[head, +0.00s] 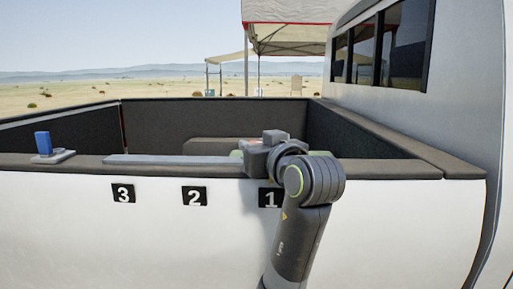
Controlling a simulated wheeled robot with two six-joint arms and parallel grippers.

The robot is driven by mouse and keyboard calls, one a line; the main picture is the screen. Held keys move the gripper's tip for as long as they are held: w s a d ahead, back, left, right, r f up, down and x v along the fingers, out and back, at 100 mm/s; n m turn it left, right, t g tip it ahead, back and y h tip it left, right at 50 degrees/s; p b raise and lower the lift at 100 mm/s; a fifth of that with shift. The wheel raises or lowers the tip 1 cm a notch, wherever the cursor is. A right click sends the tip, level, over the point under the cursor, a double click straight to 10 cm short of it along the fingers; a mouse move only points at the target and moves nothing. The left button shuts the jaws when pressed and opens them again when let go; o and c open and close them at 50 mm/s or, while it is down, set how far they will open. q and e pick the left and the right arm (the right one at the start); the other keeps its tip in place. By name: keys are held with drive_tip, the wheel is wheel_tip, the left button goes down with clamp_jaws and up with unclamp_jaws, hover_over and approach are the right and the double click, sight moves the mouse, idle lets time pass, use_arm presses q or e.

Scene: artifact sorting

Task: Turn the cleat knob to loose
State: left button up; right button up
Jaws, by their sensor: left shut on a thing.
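My left gripper (251,158) is at the right end of a grey rail, above the label 1. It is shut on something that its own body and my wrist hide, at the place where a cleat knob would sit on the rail. The grey rail (165,160) lies along the top of the truck's side wall. No cleat knob shows clearly, and its setting cannot be read. My right gripper is not in view.
A blue upright piece on a grey base (42,143) stands on the wall top at the left. Labels 3 (123,193), 2 (194,196) and 1 (270,198) mark the white side (80,230). The cab (460,90) rises at the right. The rail's left part is clear.

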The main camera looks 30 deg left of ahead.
use_arm(q)
drive_tip(key=shift+r, duration=0.15)
drive_tip(key=o, duration=0.7)
drive_tip(key=shift+o, duration=1.2)
drive_tip(key=shift+w+a, duration=0.1)
drive_tip(key=shift+a, duration=0.05)
drive_tip(key=shift+m+t+h, duration=0.3)
drive_tip(key=shift+m+t, duration=0.1)
drive_tip(key=shift+t, duration=0.2)
drive_tip(key=shift+m+t+h+p, duration=0.9)
drive_tip(key=shift+m+t+h, duration=0.5)
drive_tip(key=shift+t+h, duration=0.15)
drive_tip(key=shift+m+t+h+p, duration=0.9)
drive_tip(key=shift+m+t+h, duration=0.75)
drive_tip(key=shift+m+h, duration=0.75)
drive_tip(key=shift+a+m+t+h, duration=0.1)
drive_tip(key=shift+m+t+h, duration=0.35)
drive_tip(key=shift+h, duration=1.1)
drive_tip(key=shift+f+m+h+b, duration=0.1)
drive_tip(key=shift+m+h+b, duration=0.1)
drive_tip(key=shift+m+h, duration=1)
drive_tip(key=shift+f+m+h+b, duration=0.15)
drive_tip(key=shift+m+h, duration=0.5)
drive_tip(key=shift+h, duration=0.95)
drive_tip(key=shift+m+h, duration=0.8)
drive_tip(key=shift+h, duration=0.3)
